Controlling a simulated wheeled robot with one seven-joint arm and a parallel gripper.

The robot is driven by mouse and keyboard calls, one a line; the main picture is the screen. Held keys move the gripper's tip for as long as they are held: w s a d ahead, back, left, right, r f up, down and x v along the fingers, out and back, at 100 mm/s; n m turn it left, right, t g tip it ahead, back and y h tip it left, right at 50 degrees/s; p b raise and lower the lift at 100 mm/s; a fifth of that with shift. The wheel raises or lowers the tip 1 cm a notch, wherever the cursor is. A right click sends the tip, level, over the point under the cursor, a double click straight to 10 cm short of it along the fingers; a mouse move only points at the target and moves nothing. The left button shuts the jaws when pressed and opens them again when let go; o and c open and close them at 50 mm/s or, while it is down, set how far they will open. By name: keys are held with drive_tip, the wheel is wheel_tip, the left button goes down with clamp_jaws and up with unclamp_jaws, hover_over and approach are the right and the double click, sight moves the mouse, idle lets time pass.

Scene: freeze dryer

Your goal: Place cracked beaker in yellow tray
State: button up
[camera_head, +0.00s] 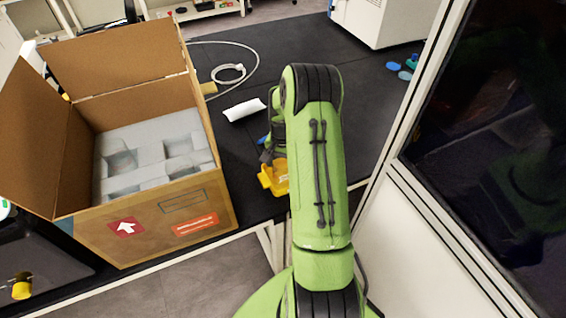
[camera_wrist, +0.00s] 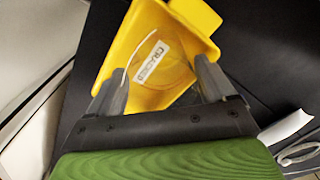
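The yellow tray (camera_wrist: 122,40) lies ahead of my gripper in the wrist view, with a white label reading CRACKED (camera_wrist: 152,62). In the head view the yellow tray (camera_head: 275,178) shows in part beside my green arm, on the black bench. A clear glass beaker (camera_wrist: 180,74) shows faintly as curved outlines between my fingers, over the tray. My gripper (camera_wrist: 160,66) has its fingers apart, with the beaker's sides close against both. I cannot tell whether its base touches the tray floor. My arm hides most of the gripper in the head view.
An open cardboard box (camera_head: 150,220) with grey foam stands left of the tray. A white packet (camera_head: 244,110) and a pale cable (camera_head: 229,73) lie behind on the bench (camera_head: 310,45). A framed dark panel (camera_head: 490,140) stands close on the right.

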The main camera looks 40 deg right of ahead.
drive_tip(key=shift+o, duration=1)
drive_tip(key=shift+r, duration=0.1)
wheel_tip(320, 180, up, 12)
drive_tip(key=p, duration=0.1)
drive_tip(key=shift+r+p, duration=0.2)
drive_tip(key=shift+p, duration=0.15)
